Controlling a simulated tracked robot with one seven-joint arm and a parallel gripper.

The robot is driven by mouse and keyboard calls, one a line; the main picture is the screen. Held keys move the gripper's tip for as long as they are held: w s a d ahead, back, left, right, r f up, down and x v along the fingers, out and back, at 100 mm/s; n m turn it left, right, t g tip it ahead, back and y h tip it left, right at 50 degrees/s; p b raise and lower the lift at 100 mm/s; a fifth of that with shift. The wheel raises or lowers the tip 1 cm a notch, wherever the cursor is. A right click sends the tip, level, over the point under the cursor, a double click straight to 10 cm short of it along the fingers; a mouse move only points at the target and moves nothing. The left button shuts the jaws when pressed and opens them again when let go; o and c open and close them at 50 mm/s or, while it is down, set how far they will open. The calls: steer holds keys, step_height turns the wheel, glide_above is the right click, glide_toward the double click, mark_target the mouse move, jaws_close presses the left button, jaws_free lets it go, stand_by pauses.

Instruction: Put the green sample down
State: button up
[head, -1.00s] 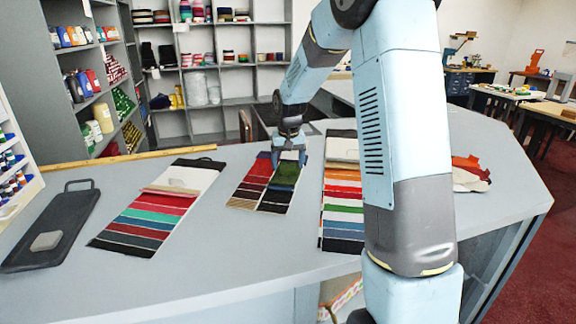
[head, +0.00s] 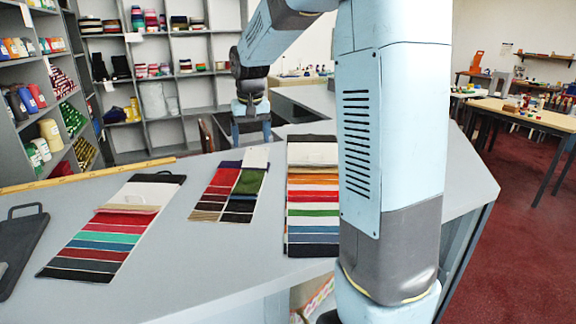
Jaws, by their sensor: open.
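The dark green sample (head: 249,182) lies on the middle swatch card (head: 206,206), in its right column just below a white patch. My gripper (head: 251,138) is open and empty. It points down above and behind the far end of that card, apart from the green sample. The sample's whole upper face shows.
A striped swatch card (head: 105,238) lies to the left and another (head: 313,216) to the right. A dark handled board (head: 18,245) is at the left edge. A wooden ruler (head: 90,174) lies along the back. Bare counter separates the cards.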

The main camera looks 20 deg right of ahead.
steer(key=s+r+n+t, duration=0.1)
steer(key=s+r+t, duration=0.2)
steer(key=s, duration=2.8)
steer(key=shift+s+r, duration=0.15)
steer(key=shift+s, duration=0.15)
